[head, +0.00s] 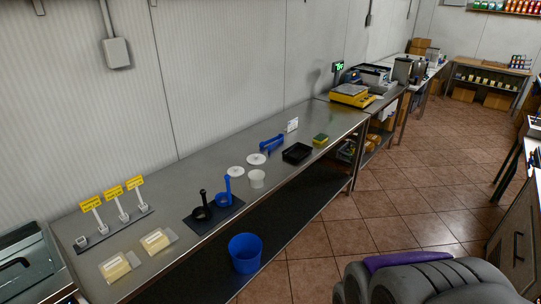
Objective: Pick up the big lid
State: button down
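Two flat white discs that look like lids lie on the steel counter (190,183). One white lid (256,159) is farther back and the other white lid (236,172) is nearer and to the left. They look close in size, so I cannot tell surely which is the big one. A white tub (257,179) stands just in front of them, apart from both.
Near the lids are a blue tool (272,144), a black tray (297,153), a sponge (320,139) and a dark mat (226,216) with black and blue scoops. Yellow-tagged holders (122,216) stand left. A blue bucket (245,253) is below the counter edge. Tiled floor (345,235) lies right.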

aim_at(256, 160)
jog(key=u, duration=0.15)
jog(key=z, duration=6.85)
jog(key=k+l+z, duration=0.1)
jog(key=z, duration=1.85)
jog(key=l+z, duration=0.3)
jog(key=z, duration=0.15)
jog(key=l+z, duration=0.35)
jog(key=z, duration=0.15)
jog(key=l+z, duration=0.3)
jog(key=z, duration=0.15)
jog(key=i+l+z, duration=0.1)
jog(key=l+z, duration=0.2)
jog(key=z, duration=0.2)
